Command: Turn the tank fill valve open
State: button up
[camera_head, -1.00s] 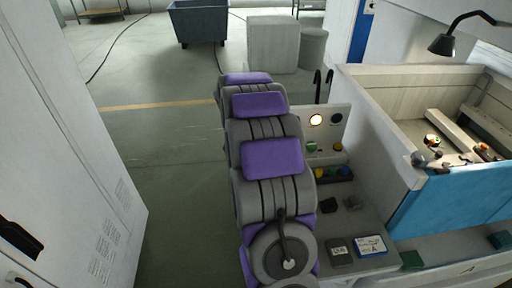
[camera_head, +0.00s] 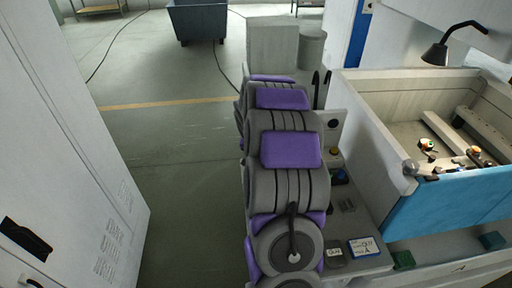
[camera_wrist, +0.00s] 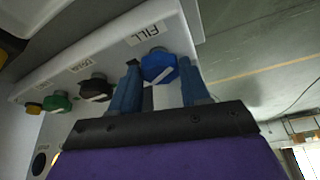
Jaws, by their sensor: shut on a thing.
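The fill valve is a blue faceted knob (camera_wrist: 158,67) with a pale bar across its face, under a "FILL" label on a white panel (camera_wrist: 105,48) in the wrist view. The pale bar lies at a slant. My gripper (camera_wrist: 160,82) has one blue finger on each side of the knob and is shut on it. In the head view my arm hides the gripper and the fill knob.
A row of black (camera_wrist: 96,90), green (camera_wrist: 57,102) and yellow (camera_wrist: 34,108) knobs continues left of the fill knob. In the head view an open tank (camera_head: 405,190) stands right of my arm and a white cabinet (camera_head: 75,150) left. The floor between is clear.

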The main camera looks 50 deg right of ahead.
jog(key=n+p, duration=0.1)
jog(key=n+t+p, duration=0.1)
jog(key=n+p, duration=0.1)
jog(key=n+y+p, duration=0.1)
jog(key=p, duration=0.1)
jog(key=shift+s+d+r+n, duration=0.1)
jog(key=shift+d+r+n, duration=0.05)
jog(key=shift+r+n, duration=0.15)
jog(key=n+p, duration=0.1)
jog(key=n+y+p, duration=0.1)
jog(key=n, duration=0.1)
jog(key=shift+d+f+t, duration=0.15)
jog(key=shift+f+t, duration=0.05)
jog(key=shift+t, duration=0.2)
jog(key=n+b, duration=0.1)
jog(key=n+y, duration=0.1)
jog(key=n, duration=0.1)
jog(key=shift+d+f+b, duration=0.15)
jog(key=shift+f+b, duration=0.05)
jog(key=shift+b, duration=0.15)
jog(key=shift+n+y+b, duration=0.5)
jog(key=shift+n+b, duration=0.2)
jog(key=shift+s+r, duration=0.1)
jog(key=o, duration=0.8)
jog(key=shift+d, duration=0.1)
jog(key=shift+r, duration=0.1)
jog(key=p+v, duration=0.1)
jog(key=v, duration=1.6)
jog(key=shift+d, duration=0.1)
